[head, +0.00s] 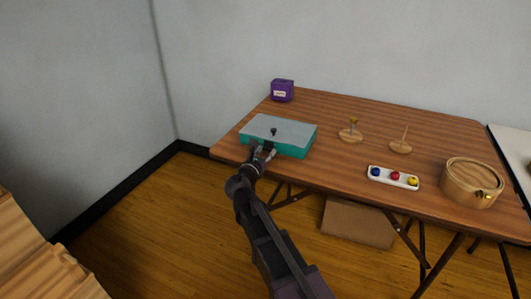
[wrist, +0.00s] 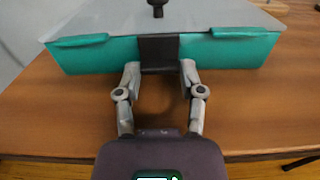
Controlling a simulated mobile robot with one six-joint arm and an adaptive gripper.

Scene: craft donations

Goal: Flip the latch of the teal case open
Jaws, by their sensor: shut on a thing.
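The teal case (head: 293,150) sits near the left front edge of the wooden table, with a flat grey lid (head: 285,129) that is down and a small black knob (head: 274,131) on top. In the wrist view the teal front wall (wrist: 235,55) faces me, with a dark latch (wrist: 158,52) at its middle. My gripper (wrist: 158,75) is at the case's front, its two fingers on either side of the latch's lower part and shut on it. In the head view my gripper (head: 263,152) hides the latch.
A purple box (head: 282,90) stands behind the case. To the right are two wooden stands (head: 351,135) (head: 401,146), a white tray (head: 380,180) with coloured balls, and a round wooden box (head: 470,180). A cardboard box (head: 358,222) lies under the table.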

